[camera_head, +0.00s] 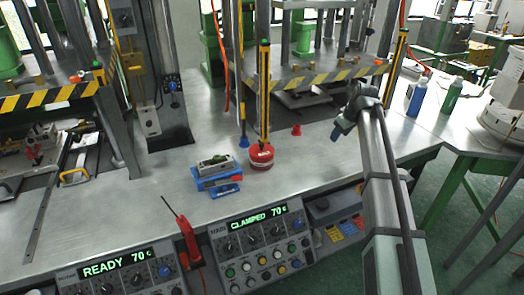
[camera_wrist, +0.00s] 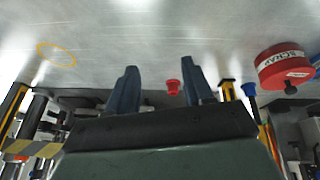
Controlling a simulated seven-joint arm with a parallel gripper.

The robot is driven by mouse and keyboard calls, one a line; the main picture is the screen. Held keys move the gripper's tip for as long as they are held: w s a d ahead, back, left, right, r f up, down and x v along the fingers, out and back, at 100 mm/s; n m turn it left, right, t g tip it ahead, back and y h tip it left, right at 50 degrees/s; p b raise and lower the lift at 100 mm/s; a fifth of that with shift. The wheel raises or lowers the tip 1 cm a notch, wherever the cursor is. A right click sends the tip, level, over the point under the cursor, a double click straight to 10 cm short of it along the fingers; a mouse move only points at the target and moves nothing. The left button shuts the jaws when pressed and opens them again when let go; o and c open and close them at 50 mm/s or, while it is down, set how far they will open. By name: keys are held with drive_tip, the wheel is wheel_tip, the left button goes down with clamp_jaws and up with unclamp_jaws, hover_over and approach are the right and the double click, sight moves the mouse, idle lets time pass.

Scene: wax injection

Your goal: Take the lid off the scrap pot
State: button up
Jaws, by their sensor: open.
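The red scrap pot (camera_head: 262,160) stands on the grey metal bench, right of the blue block stack.
A small red piece (camera_head: 296,130) stands on the bench between pot and gripper. A yellow-black post (camera_head: 264,95) rises just behind the pot. The blue block stack (camera_head: 216,175) is close on the left. Blue and green bottles (camera_head: 416,98) stand at right.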

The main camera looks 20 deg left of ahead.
drive_tip(key=s+a+r+n+g, duration=0.1)
drive_tip(key=s+a+r, duration=0.2)
drive_tip(key=a, duration=0.4)
drive_tip(key=s+a+r, duration=0.2)
drive_tip(key=a, duration=0.4)
drive_tip(key=n+g, duration=0.1)
drive_tip(key=g, duration=0.1)
approach(262, 144)
drive_tip(key=x, duration=0.3)
drive_tip(key=shift+w+f, duration=0.1)
drive_tip(key=shift+f, duration=0.2)
drive_tip(key=shift+x, duration=2.65)
drive_tip(key=shift+a, duration=0.15)
drive_tip(key=shift+c, duration=0.3)
drive_tip(key=shift+r, duration=0.1)
clamp_jaws()
